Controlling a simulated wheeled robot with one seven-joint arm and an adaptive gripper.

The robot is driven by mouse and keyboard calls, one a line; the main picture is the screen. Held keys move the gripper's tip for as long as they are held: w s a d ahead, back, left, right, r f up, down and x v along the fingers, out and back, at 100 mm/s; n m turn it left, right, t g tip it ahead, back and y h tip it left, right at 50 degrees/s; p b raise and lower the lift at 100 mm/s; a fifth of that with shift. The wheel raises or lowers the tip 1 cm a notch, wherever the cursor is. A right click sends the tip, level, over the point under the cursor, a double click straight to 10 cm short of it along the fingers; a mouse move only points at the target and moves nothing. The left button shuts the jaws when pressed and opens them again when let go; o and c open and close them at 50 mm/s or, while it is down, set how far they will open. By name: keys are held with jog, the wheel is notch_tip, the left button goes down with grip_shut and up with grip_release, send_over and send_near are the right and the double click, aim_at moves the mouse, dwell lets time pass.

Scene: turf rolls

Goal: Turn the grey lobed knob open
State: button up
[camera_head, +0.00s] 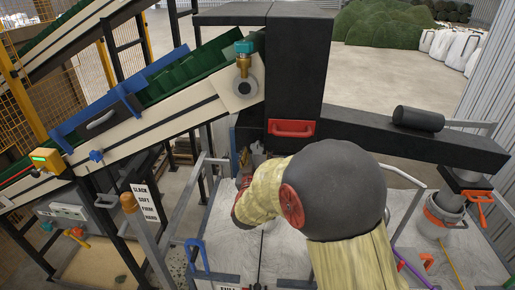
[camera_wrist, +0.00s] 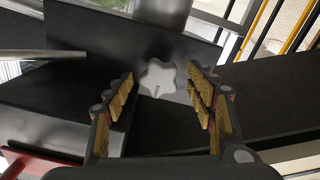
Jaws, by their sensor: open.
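The grey lobed knob (camera_wrist: 158,79) shows in the wrist view, a pale star-shaped disc on a dark panel. My gripper (camera_wrist: 160,82) is open, with its two tan-padded fingers to the left and right of the knob in the picture. I cannot tell whether either finger touches it. Nothing shows held between the fingers. In the head view my arm covers the area in front of the dark machine, and the knob and fingertips are hidden there.
A dark upright housing (camera_head: 296,65) with a red handle (camera_head: 291,128) stands behind my arm. A dark beam (camera_head: 400,140) extends right, with a black cylinder (camera_head: 418,118) on it. A sloping conveyor (camera_head: 150,115) is at left.

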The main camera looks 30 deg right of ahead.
jog(key=shift+x, duration=1.35)
jog(key=shift+c, duration=0.9)
jog(key=c, duration=1)
